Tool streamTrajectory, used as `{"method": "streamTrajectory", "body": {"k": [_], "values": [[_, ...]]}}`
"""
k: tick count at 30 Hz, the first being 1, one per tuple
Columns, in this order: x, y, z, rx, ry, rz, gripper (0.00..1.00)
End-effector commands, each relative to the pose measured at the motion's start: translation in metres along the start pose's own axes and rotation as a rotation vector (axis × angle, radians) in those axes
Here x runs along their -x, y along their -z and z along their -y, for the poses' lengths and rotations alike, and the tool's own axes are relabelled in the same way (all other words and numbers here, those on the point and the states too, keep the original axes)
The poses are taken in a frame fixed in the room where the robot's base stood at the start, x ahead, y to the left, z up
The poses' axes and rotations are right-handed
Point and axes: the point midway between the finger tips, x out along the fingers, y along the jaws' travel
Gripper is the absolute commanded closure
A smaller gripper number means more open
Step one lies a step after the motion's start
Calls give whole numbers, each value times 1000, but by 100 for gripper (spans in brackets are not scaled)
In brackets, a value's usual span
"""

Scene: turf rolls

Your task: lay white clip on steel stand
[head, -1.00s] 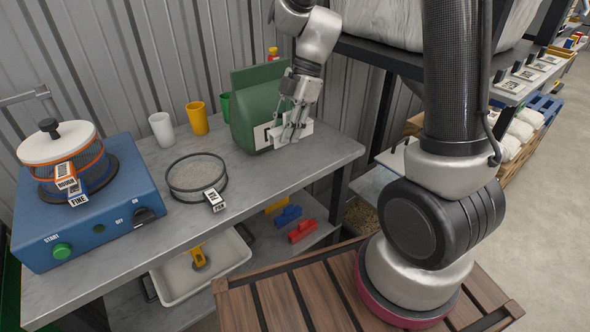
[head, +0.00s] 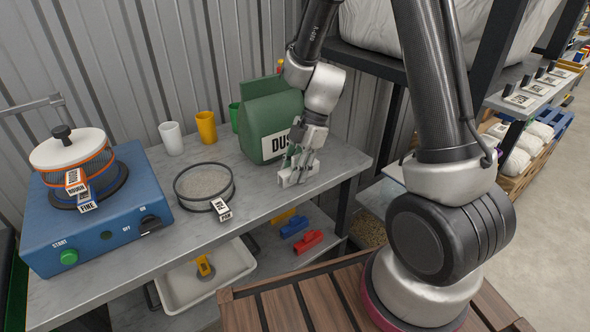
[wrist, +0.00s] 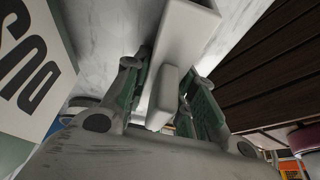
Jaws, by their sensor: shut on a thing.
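The white clip (wrist: 185,35) is a pale bar in the wrist view, between the green-padded fingers of my gripper (wrist: 165,85). In the head view my gripper (head: 299,170) points down in front of the green bag, shut on the clip (head: 290,180), which is small and partly hidden by the fingers. The grey metal-topped bench (head: 255,208) lies just below; I take it as the steel stand. I cannot tell whether the clip touches its top.
A green bag (head: 270,115) stands right behind my gripper. A round sieve (head: 204,184), white cup (head: 171,138), yellow cup (head: 206,128) and blue shaker machine (head: 95,222) are on the bench. Red (head: 308,242) and blue clips lie on the lower shelf. Bench top is clear in front of the bag.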

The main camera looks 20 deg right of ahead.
Motion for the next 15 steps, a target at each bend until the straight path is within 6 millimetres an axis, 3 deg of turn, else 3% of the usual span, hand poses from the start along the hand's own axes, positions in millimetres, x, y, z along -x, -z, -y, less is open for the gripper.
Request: {"method": "streamTrajectory", "body": {"k": [11, 12, 15], "values": [[-12, -5, 2, -4, 5, 2, 97], [-12, -5, 3, -4, 5, 2, 70], [-12, -5, 3, -5, 6, 2, 52]]}}
